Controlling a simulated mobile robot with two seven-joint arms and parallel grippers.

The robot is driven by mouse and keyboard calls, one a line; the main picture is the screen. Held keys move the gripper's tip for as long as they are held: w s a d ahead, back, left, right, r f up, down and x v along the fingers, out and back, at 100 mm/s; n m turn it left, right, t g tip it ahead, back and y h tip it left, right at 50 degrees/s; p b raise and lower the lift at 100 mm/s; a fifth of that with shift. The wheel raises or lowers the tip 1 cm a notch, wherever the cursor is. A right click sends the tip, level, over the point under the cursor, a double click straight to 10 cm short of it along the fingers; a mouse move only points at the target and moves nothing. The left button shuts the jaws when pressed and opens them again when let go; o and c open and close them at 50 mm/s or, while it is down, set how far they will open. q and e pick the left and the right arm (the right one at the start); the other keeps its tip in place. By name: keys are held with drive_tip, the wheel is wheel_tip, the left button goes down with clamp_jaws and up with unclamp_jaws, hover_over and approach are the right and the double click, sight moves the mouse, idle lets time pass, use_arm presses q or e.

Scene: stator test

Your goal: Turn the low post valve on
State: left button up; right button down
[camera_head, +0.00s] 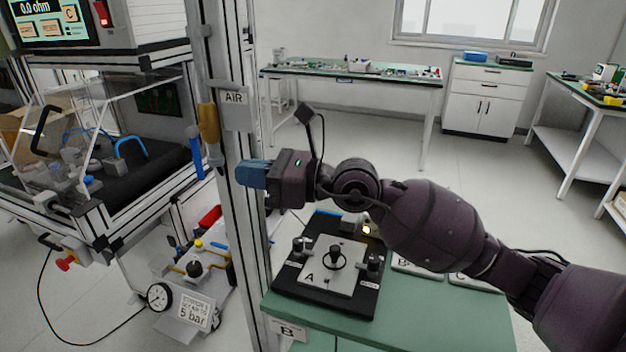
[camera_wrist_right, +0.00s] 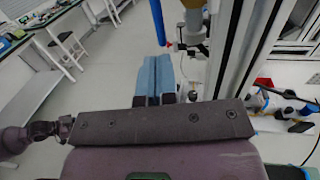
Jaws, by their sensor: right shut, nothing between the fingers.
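My right gripper (camera_head: 242,173), with blue fingers, is shut and empty in front of the metal post (camera_head: 235,220), below the AIR sign (camera_head: 234,97). In the right wrist view its two blue fingers (camera_wrist_right: 156,76) lie together. A blue lever (camera_head: 196,157) hangs on the left side of the post, below a brass-coloured part (camera_head: 208,122), apart from the fingers. In the right wrist view a blue bar (camera_wrist_right: 158,20) and a dark fitting (camera_wrist_right: 193,45) show beyond the fingertips. I cannot tell for sure which part is the low post valve. My left gripper is out of view.
A clear-walled test cell (camera_head: 130,95) is at the left. A gauge (camera_head: 159,297) and 5 bar sign (camera_head: 194,311) are low behind the post. Open floor lies beyond.

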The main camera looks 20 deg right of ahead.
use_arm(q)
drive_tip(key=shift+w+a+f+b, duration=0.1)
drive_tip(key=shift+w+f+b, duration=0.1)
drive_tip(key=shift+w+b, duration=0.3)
use_arm(e)
drive_tip(key=v, duration=0.8)
drive_tip(key=shift+d, duration=0.2)
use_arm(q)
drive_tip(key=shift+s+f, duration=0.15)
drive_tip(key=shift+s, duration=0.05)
